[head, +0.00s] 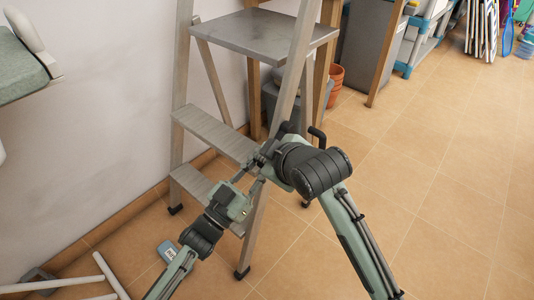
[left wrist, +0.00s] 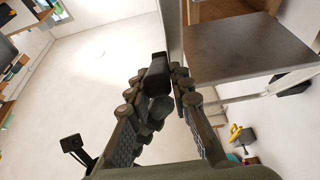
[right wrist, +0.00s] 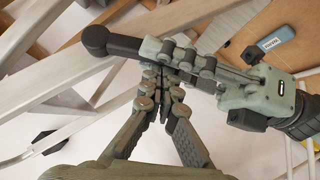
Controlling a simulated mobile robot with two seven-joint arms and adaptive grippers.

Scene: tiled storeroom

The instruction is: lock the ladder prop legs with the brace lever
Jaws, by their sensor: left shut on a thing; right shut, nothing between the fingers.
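The grey stepladder (head: 283,28) stands on the tiles near the wall, its platform level and its legs spread. My left gripper (head: 259,178) is beside its steps. It is shut on the black brace lever (right wrist: 97,41), whose rounded end sticks out past the fingers in the right wrist view; the lever also shows between the fingers in the left wrist view (left wrist: 157,72). My right gripper (right wrist: 163,75) is shut and empty, its fingertips close to the lever and the left fingers; contact is unclear. The lever's mounting is hidden in the head view.
A blue-grey object (head: 168,251) lies on the floor left of the ladder. White tubes (head: 85,282) are at lower left. Terracotta pots (head: 335,78) and a grey bin (head: 366,50) stand behind the ladder. The tiles at right are clear.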

